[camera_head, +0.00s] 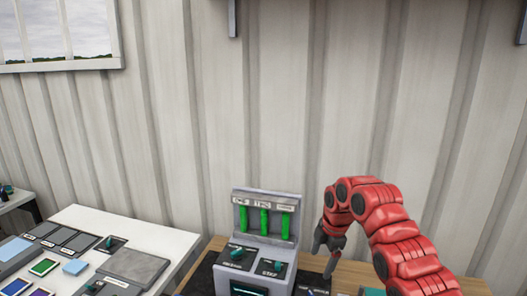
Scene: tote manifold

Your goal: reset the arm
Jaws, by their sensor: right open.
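My right arm, red with dark joints, comes in from the lower right. My right gripper (323,263) is dark, points downward and is open, with nothing seen between its fingers. It is just right of a grey device (262,214) with three green upright bars and teal knobs. I cannot tell whether it touches anything. My left gripper is not in view.
The device stands on a wooden table (345,275). At the left is a white table (150,236) with a panel of coloured tiles and switches. A corrugated wall (260,100) with a window (60,32) is behind. The space above the tables is clear.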

